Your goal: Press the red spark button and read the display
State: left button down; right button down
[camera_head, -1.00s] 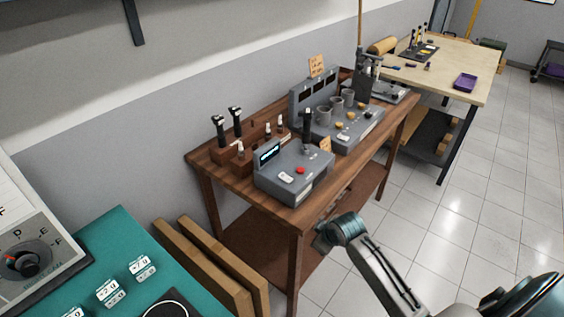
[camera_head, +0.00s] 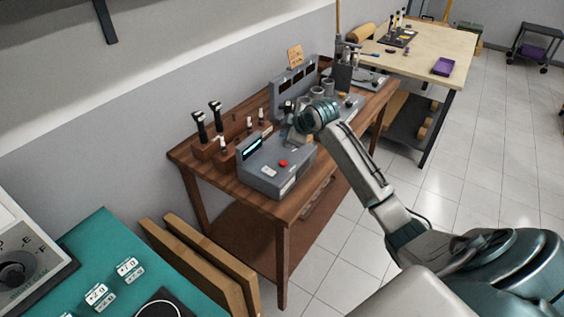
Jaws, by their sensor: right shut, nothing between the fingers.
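The grey spark tester box (camera_head: 268,177) sits on the near part of the brown wooden workbench. Its red button (camera_head: 283,163) shows on the top and nothing touches it. A small display (camera_head: 252,146) with a lit cyan readout stands at the box's back left; its text is too small to read. My right gripper (camera_head: 293,131) is over the back right of the box, behind and right of the red button. It is shut and empty, and partly blends with the dark post there. My left gripper is not in view.
A larger grey unit with cups (camera_head: 317,93) stands just behind my right wrist. Wooden blocks with black-handled tools (camera_head: 207,136) stand left of the tester. A teal mat (camera_head: 88,258) is at lower left. The front bench edge beside the tester is clear.

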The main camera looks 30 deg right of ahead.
jog(key=shift+f, duration=0.15)
jog(key=b, duration=0.7)
send_over(286, 164)
notch_tip(286, 164, down, 6)
jog(key=shift+f, duration=1.3)
dwell(0.8)
jog(key=shift+f, duration=0.35)
